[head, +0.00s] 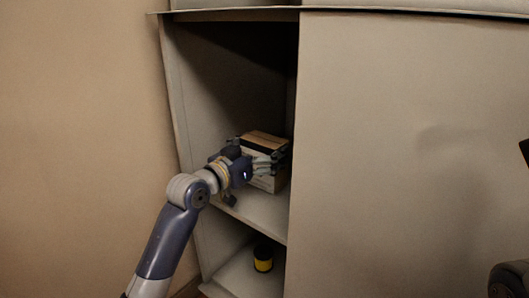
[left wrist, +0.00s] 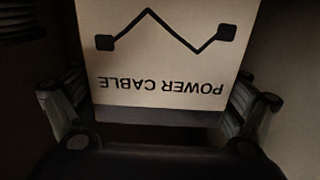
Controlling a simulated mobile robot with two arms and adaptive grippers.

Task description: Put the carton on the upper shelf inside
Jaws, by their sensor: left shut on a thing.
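The carton (head: 265,138) is a small cardboard box with a dark band on top, inside the open left part of the cabinet. In the left wrist view the carton (left wrist: 165,60) shows the printed words "POWER CABLE", upside down, and a zigzag line. My left gripper (head: 268,163) is shut on the carton, with fingers at both sides of it. The carton is at the upper shelf (head: 257,213); I cannot tell whether its base touches the shelf.
A yellow and black cylinder (head: 263,258) stands on the lower shelf (head: 238,277). A large panel (head: 400,150) covers the right part of the cabinet, close beside the carton. The cabinet's left side wall (head: 205,110) is left of my gripper. Room above the carton is clear.

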